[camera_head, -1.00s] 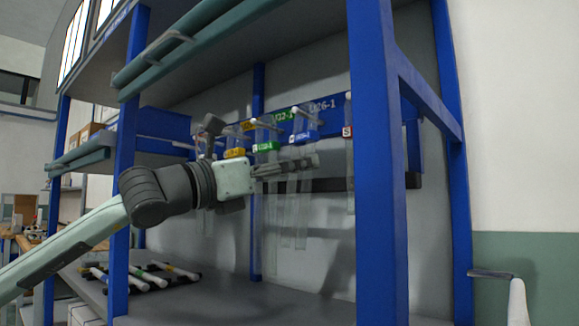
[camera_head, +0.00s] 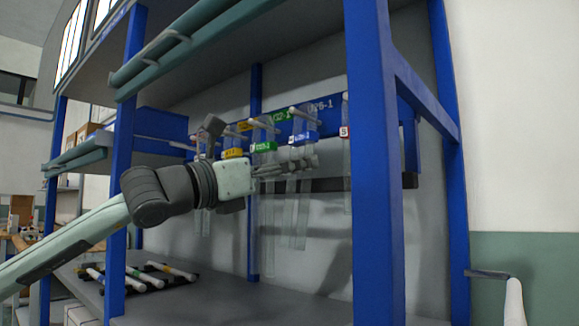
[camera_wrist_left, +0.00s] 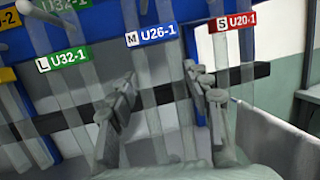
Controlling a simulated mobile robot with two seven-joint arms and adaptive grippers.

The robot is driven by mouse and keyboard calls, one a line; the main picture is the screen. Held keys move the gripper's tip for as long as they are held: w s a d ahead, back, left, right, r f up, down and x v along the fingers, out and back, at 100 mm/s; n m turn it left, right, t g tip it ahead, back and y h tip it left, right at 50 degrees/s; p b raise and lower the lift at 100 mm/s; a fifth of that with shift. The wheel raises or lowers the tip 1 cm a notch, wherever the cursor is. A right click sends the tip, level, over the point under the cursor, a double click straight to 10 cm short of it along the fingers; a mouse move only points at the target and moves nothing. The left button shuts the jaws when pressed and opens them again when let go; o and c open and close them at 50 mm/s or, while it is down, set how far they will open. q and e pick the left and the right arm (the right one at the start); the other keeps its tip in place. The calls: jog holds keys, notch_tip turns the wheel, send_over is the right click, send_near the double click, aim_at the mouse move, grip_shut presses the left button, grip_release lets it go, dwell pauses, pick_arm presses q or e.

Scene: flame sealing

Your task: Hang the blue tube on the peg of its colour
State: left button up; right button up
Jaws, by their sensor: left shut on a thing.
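The blue tube is a clear, flat tube with a blue label (camera_wrist_left: 153,36) reading M U26-1; the label also shows in the head view (camera_head: 304,138). It hangs upright at the blue-marked peg (camera_head: 303,114). Whether the peg passes through its top is too small to tell. My left gripper (camera_head: 315,160) is at the tube just below the label. My right gripper is not in view.
A green-labelled tube (camera_wrist_left: 62,58) hangs close on the left and a red-labelled one (camera_wrist_left: 235,22) on the right. A yellow-labelled tube (camera_head: 233,153) hangs further left. A blue upright (camera_head: 375,180) stands right of the pegs. Capped tubes (camera_head: 145,275) lie on the lower shelf.

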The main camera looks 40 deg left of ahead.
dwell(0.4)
pick_arm(q)
jog(key=o, duration=1.9)
